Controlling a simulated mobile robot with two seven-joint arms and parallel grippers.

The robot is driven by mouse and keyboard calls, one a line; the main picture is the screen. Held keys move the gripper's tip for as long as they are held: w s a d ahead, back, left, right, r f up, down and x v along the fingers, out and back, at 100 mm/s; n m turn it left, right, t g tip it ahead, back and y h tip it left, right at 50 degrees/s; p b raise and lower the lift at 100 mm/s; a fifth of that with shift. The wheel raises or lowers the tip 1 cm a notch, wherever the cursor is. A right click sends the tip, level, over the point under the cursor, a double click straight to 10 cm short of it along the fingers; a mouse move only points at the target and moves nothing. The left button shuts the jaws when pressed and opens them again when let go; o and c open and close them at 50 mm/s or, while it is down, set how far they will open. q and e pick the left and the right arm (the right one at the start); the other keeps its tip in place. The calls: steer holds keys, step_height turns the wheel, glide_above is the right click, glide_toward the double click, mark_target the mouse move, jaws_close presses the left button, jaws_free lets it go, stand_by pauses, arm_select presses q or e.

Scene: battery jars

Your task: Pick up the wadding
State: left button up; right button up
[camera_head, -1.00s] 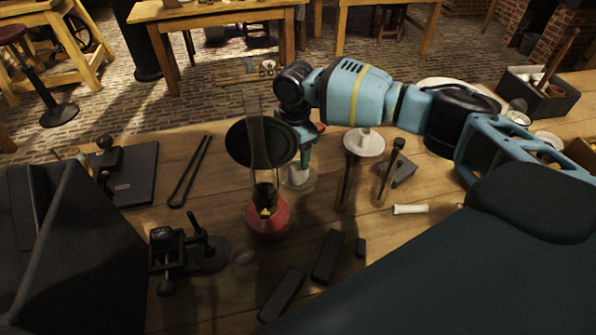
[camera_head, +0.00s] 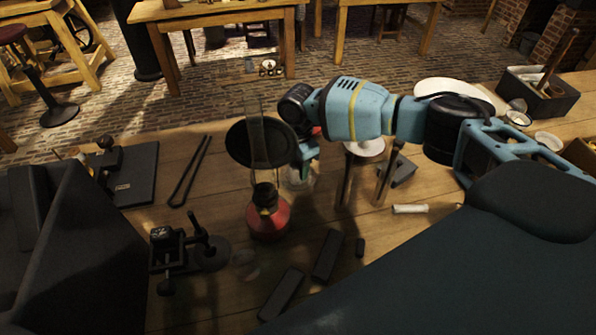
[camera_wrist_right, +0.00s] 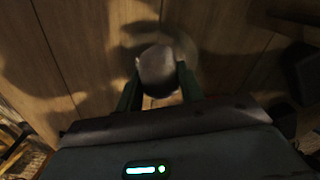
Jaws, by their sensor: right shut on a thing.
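The wadding (camera_wrist_right: 157,68) shows in the right wrist view as a pale, rounded, blurred lump between my two dark green fingertips. My right gripper (camera_wrist_right: 158,85) is shut on it, with wooden tabletop behind. In the head view my right gripper (camera_head: 306,155) is just right of the dark round disc, near a clear glass jar (camera_head: 298,178). The wadding cannot be made out there. My left gripper is in neither view.
A red-based lamp-like device (camera_head: 267,218) with a dark disc (camera_head: 258,142) stands close left of the gripper. A white-topped stand (camera_head: 367,148) is to the right. Dark blocks (camera_head: 328,255) and a white roll (camera_head: 410,209) lie in front. A dark box (camera_head: 60,250) fills the left.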

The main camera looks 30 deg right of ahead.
mark_target(298, 164)
steer(key=shift+r, duration=0.1)
steer(key=shift+c, duration=0.2)
step_height(298, 164, up, 10)
steer(key=shift+f, duration=0.1)
stand_by(0.3)
